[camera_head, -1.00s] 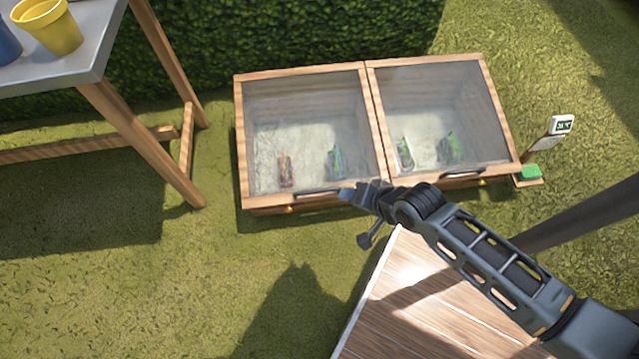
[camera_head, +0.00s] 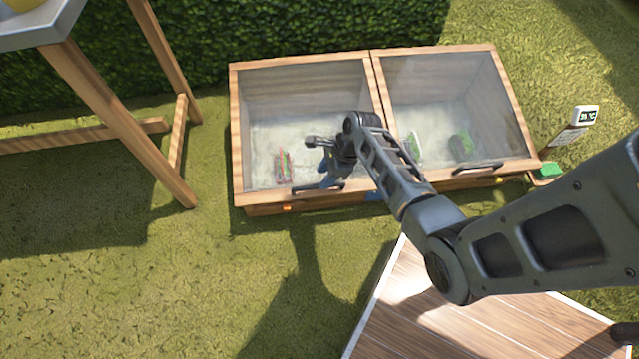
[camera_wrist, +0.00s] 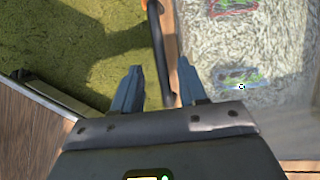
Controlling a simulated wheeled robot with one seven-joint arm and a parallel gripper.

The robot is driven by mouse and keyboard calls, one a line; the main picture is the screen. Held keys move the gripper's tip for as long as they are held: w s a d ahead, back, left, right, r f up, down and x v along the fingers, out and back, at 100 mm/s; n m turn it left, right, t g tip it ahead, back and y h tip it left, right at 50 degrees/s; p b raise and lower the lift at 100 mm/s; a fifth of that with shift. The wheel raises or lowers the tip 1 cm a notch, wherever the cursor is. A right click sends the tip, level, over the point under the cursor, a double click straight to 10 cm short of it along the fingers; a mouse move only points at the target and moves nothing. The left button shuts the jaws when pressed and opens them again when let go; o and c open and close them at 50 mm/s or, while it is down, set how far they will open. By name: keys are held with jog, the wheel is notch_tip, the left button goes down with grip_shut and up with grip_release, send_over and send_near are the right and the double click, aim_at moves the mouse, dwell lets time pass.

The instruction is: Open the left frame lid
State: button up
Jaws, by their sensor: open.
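The left frame lid (camera_head: 305,100) is a glass pane in a wooden rim and lies shut on the left half of the cold frame. Its dark bar handle (camera_head: 318,187) is on the front rim. My gripper (camera_head: 325,172) is over the front edge of this lid in the head view, covering part of it. In the wrist view the handle (camera_wrist: 158,45) runs between the lines of the two open fingers of my gripper (camera_wrist: 157,78). I cannot tell whether the fingers touch it. The gap looks otherwise empty.
The right frame lid (camera_head: 450,95) is shut beside it. Seed packets (camera_head: 284,165) show under the glass. A thermometer sign (camera_head: 580,125) stands at the right, a table (camera_head: 90,90) at the left. Wooden decking (camera_head: 450,320) is in front; grass lies to the left.

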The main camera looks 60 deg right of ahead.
aim_at(317, 185)
jog(key=shift+b+x, duration=0.75)
jog(key=shift+x, duration=1.5)
grip_shut()
